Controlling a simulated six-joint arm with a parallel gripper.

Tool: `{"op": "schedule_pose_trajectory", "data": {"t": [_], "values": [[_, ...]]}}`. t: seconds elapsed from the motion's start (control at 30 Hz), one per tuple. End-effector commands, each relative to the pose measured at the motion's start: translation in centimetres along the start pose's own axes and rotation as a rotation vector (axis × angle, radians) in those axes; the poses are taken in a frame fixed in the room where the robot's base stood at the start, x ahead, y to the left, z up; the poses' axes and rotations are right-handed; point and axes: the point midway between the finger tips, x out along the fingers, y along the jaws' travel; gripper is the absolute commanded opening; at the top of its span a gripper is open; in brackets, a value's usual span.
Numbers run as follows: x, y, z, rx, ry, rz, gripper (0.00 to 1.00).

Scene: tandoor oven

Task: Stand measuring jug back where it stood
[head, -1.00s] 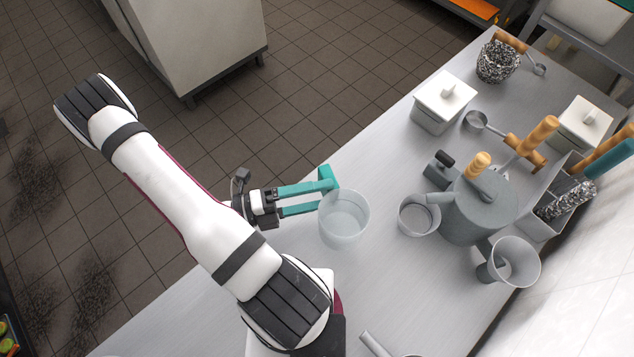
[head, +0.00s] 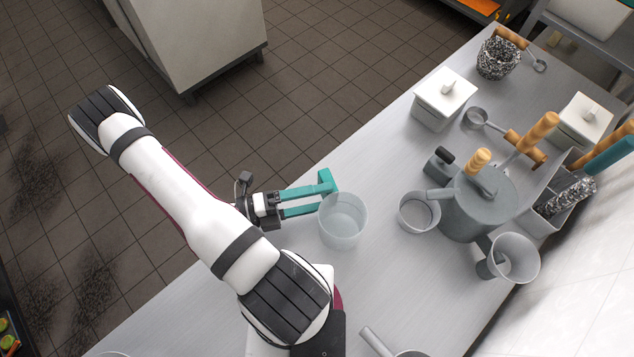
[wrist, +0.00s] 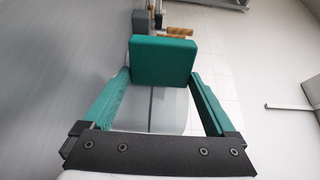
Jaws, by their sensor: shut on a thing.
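The measuring jug (head: 342,221) is a clear, frosted, open vessel, upright over the left part of the steel counter in the head view. My gripper (head: 322,196) has teal fingers and reaches it from the left. The grip contact is partly hidden. I cannot tell whether the jug's base touches the counter.
A grey metal pot (head: 478,205) with a wooden-knobbed lid stands right of the jug, with a small metal cup (head: 419,211) between them. A metal jug (head: 512,258) and white lidded box (head: 443,98) stand farther off. Bare counter (head: 385,290) lies in front.

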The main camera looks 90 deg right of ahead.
Motion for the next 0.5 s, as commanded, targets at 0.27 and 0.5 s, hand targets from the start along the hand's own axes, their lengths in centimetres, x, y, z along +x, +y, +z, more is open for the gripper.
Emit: {"op": "schedule_pose_trajectory", "data": {"t": [0.27,0.5], "values": [[0.01,0.2,-0.01,-0.001,0.0,-0.001,0.27],[-0.01,0.92,0.0,0.0,0.0,0.0,0.27]]}}
